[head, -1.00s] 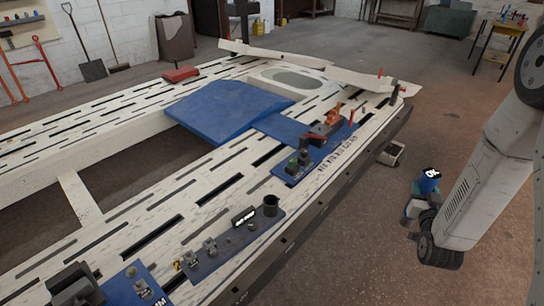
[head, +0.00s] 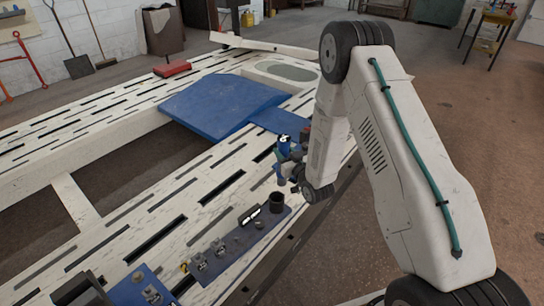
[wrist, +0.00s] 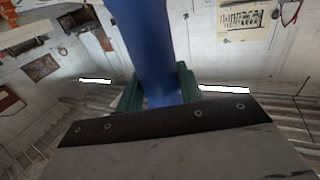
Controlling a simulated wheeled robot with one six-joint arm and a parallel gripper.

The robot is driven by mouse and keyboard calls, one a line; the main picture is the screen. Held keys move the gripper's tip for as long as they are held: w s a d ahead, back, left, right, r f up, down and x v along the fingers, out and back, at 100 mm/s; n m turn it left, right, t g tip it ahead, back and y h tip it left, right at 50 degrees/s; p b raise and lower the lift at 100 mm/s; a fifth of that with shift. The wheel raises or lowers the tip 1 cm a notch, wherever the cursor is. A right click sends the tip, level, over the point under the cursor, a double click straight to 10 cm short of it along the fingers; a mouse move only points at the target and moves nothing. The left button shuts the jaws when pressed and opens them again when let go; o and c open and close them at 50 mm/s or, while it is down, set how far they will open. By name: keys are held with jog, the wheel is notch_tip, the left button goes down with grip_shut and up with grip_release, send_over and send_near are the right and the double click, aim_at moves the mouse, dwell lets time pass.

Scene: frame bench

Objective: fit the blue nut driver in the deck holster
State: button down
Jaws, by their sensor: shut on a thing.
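The blue nut driver (head: 284,142) is held roughly upright in my gripper (head: 287,160) in the head view. In the wrist view the blue handle (wrist: 145,40) runs up from between the green jaw pads, and my gripper (wrist: 160,92) is shut on it. A dark round cup that looks like the deck holster (head: 277,201) stands on a dark blue plate (head: 232,245). In the head view the driver's lower end shows just above the cup. I cannot tell how far apart they are in depth. The inside of the cup is hidden.
Small metal fittings (head: 219,247) and a black-and-white labelled block (head: 249,215) share the plate with the cup. A big blue panel (head: 222,104) lies on the slotted white frame (head: 130,222) behind. My arm hides part of the frame at right.

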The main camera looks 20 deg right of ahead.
aim_at(278, 184)
jog(key=w+f+y, duration=0.1)
jog(key=w+a+f+n+y, duration=0.1)
jog(key=f, duration=0.1)
jog(key=w+f+n+g, duration=0.1)
jog(key=shift+w+a+f+y, duration=0.15)
jog(key=shift+a+f+y, duration=0.1)
jog(key=shift+y, duration=0.15)
jog(key=shift+d, duration=0.1)
jog(key=shift+f, duration=7.35)
jog(key=c, duration=0.8)
grip_release()
jog(key=shift+c, duration=0.2)
jog(key=shift+s+f, duration=0.1)
jog(key=shift+s, duration=0.1)
